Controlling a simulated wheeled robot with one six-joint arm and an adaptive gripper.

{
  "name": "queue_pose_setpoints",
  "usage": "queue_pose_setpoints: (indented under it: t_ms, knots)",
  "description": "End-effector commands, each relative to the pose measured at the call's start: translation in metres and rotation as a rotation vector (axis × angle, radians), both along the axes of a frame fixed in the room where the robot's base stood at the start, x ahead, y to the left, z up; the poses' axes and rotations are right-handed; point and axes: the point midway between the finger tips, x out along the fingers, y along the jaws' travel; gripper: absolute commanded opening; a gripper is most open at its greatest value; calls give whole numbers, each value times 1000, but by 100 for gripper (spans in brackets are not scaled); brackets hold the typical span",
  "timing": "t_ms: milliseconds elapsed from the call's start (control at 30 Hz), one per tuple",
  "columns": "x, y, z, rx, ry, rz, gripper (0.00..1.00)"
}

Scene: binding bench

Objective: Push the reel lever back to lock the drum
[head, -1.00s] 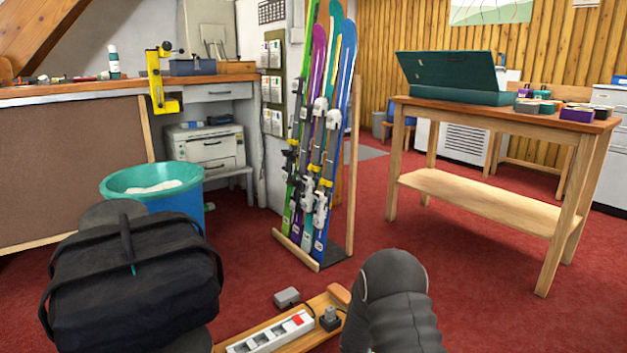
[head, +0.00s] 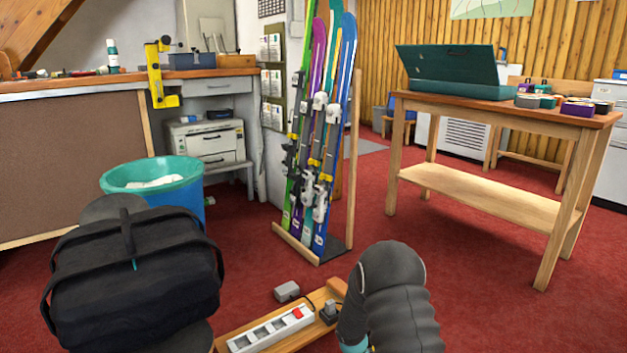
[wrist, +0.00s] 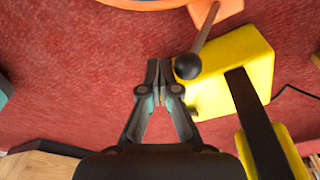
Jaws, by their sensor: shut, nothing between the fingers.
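In the wrist view, a lever (wrist: 207,27) runs from an orange part (wrist: 217,11) at the top down to a black ball knob (wrist: 188,66). A yellow body (wrist: 236,72) with a dark bar across it lies right of and behind the knob. I take this to be the reel, but most of it is out of frame. My gripper (wrist: 159,68) is shut and empty, its fingertips just left of the knob. I cannot tell whether they touch it. The head view shows no reel or fingertips, only my dark arm at the bottom.
A power strip (head: 271,330) lies on a wooden board on the red carpet (head: 480,280), near a small grey block (head: 287,291). A teal-rimmed blue bin (head: 190,200), a ski rack (head: 296,246) and a wooden table (head: 480,195) stand beyond. Carpet between them is open.

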Motion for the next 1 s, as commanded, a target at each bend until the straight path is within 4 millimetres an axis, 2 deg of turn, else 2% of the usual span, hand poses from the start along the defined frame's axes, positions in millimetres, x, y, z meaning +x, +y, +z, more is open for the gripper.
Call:
queue_pose_setpoints:
  t_ms: [467,1000]
  knots:
    - [12,9,6,0,-2,0,0]
    - [15,11,7,0,-2,0,0]
